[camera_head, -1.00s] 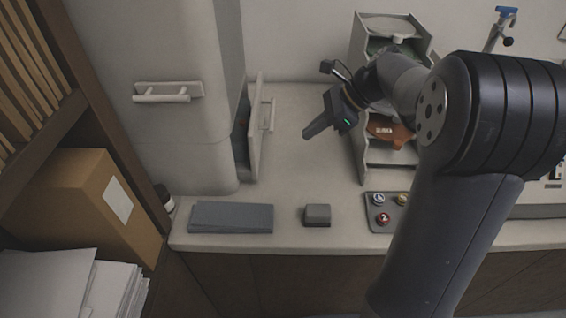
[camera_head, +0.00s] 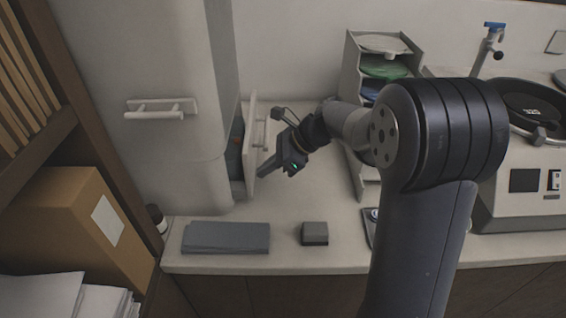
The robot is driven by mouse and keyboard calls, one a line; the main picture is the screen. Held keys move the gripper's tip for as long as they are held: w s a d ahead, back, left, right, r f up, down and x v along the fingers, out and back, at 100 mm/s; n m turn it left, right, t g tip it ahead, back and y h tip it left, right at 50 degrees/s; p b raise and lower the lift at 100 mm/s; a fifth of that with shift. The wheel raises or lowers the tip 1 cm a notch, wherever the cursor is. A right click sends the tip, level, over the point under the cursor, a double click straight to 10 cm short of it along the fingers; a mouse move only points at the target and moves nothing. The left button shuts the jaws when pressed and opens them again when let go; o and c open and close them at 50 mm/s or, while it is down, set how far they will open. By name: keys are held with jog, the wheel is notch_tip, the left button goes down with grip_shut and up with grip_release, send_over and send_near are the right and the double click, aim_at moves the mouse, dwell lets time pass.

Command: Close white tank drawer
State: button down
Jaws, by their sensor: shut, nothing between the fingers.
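The white tank drawer (camera_head: 251,150) stands partly open on the right side of the tall white cabinet (camera_head: 150,60). Its upright front panel carries a bar handle on the right face, and a dark bluish thing shows in the gap behind the panel. My gripper (camera_head: 264,172) is shut and empty, pointing left and down. Its fingertips are just right of the drawer's front panel, below the handle. I cannot tell whether they touch the panel.
A tray rack (camera_head: 352,75) stands behind my arm. A press machine (camera_head: 520,185) is at right, a cardboard box (camera_head: 65,225) at left.

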jog(key=shift+a, duration=0.45)
jog(key=shift+w+a+p, duration=0.15)
jog(key=shift+a+p, duration=1.2)
jog(key=shift+a, duration=1.1)
jog(key=shift+r, duration=0.1)
jog(key=shift+d, duration=0.2)
jog(key=d, duration=0.2)
jog(key=d+r, duration=0.1)
jog(key=d, duration=0.2)
jog(key=shift+d+p, duration=0.2)
jog(key=shift+p, duration=0.2)
send_near(250, 163)
jog(key=shift+d+f, duration=0.4)
jog(key=shift+d, duration=0.2)
jog(key=shift+d+f, duration=0.4)
jog(key=shift+d, duration=0.15)
